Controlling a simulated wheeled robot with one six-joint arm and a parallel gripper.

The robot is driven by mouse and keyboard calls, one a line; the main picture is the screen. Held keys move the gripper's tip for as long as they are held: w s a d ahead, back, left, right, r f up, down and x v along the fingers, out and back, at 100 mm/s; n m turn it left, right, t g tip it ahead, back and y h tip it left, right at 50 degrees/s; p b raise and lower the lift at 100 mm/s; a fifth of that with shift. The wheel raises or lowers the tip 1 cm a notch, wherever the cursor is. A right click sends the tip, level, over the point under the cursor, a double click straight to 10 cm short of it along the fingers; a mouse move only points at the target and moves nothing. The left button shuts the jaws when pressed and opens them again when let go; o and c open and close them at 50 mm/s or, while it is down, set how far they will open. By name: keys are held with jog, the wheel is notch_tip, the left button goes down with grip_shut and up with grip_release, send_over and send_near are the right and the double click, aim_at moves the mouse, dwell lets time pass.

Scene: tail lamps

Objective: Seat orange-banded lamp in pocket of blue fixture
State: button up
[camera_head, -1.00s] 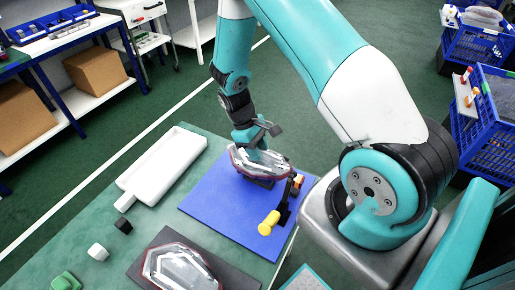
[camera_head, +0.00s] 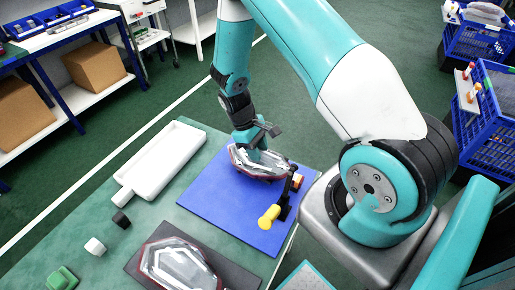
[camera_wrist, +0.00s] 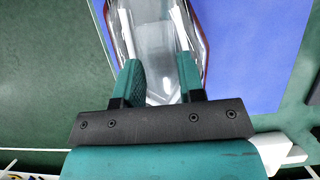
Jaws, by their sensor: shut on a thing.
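A clear and silvery tail lamp (camera_head: 270,168) with a dark red rim is held over the blue fixture (camera_head: 218,192), near its far end. My gripper (camera_head: 254,150) is shut on this lamp from above. In the wrist view my gripper's two teal fingers (camera_wrist: 161,82) press on either side of the lamp's narrow clear part (camera_wrist: 158,28). An orange band cannot be made out on it. The pocket is hidden beneath the lamp, so I cannot tell whether the lamp is fully down in it. A black clamp with a yellow handle (camera_head: 269,217) stands beside the lamp on the fixture.
A second lamp (camera_head: 178,265) lies on a dark mat (camera_head: 230,272) in front. A white tray (camera_head: 165,160) lies on the green table to the left, with a black cube (camera_head: 121,220), a white block (camera_head: 95,246) and a green piece (camera_head: 61,279) nearby.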

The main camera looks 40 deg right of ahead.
jog(key=o, duration=1.2)
jog(key=shift+r, duration=0.15)
jog(key=b+v, duration=0.1)
jog(key=v, duration=1.6)
jog(key=shift+b, duration=0.3)
jog(key=shift+r, duration=0.15)
